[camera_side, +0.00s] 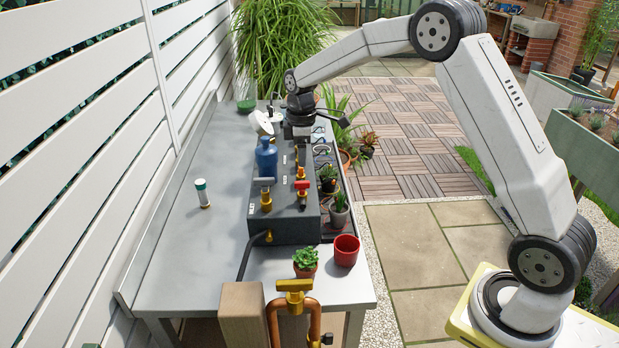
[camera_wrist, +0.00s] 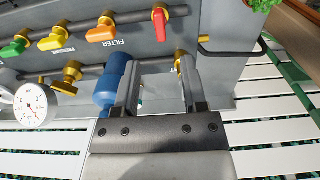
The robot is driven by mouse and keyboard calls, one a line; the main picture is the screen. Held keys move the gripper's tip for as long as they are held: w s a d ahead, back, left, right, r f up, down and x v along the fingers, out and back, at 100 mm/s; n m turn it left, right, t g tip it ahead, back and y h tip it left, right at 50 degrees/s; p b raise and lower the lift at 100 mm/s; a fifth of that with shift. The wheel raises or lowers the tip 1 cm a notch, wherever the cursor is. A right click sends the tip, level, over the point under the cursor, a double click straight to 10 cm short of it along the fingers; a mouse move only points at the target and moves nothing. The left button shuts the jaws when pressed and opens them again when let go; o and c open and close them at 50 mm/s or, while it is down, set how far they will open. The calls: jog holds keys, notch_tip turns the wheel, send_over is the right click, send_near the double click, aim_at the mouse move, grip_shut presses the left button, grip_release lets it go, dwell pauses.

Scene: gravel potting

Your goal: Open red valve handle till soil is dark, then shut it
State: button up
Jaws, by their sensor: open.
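The red valve handle (camera_side: 302,186) sits on a brass valve on the grey valve box. In the wrist view the red handle (camera_wrist: 160,22) hangs from a pipe, beyond the fingertips and apart from them. My gripper (camera_wrist: 160,65) is open, with nothing held between its fingers. In the side view my gripper (camera_side: 300,140) is over the far part of the box, behind the red handle. Potted plants (camera_side: 327,178) stand in a dark tray along the box's right side. Their soil is too small and hidden to judge its colour.
A blue bottle (camera_wrist: 112,80) is close beside the left finger. Orange (camera_wrist: 102,33) and green (camera_wrist: 14,48) handles share the red handle's pipe. A red pot (camera_side: 346,250) and a succulent (camera_side: 305,262) stand at the table's front. The table's left side is mostly clear.

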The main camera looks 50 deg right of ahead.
aim_at(302, 182)
jog(key=shift+f, duration=0.1)
jog(key=shift+f, duration=3.8)
grip_shut()
